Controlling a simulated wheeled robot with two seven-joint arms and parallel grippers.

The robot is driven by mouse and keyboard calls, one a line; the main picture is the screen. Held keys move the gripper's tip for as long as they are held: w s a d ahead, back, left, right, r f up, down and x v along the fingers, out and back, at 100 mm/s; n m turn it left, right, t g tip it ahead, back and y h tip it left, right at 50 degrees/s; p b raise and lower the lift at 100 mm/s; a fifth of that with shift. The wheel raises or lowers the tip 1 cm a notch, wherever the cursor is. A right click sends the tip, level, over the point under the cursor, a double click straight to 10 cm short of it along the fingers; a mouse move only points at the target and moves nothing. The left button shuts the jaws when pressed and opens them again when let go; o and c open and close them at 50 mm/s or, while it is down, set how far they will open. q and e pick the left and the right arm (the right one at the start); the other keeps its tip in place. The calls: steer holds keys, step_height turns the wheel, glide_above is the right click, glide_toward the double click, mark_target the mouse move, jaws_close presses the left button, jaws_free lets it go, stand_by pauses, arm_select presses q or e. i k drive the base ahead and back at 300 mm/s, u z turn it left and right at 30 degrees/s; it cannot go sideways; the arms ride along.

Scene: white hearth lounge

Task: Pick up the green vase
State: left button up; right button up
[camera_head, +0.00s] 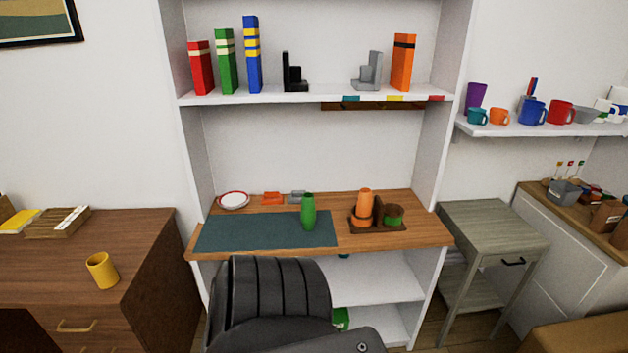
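The green vase (308,212) stands upright on the wooden shelf top (405,239) of the white shelf unit, at the right end of a dark teal mat (262,232). Neither of my grippers is in view.
A wooden holder (378,227) with orange and green-brown items stands right of the vase. A red-rimmed plate (233,200), an orange item (272,198) and a grey item (297,197) lie behind. A dark ribbed form (270,305) covers the lower front. The mat's left is clear.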

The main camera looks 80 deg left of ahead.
mark_target(308, 217)
steer(key=u, duration=0.55)
steer(key=i, duration=0.75)
steer(key=u, duration=0.75)
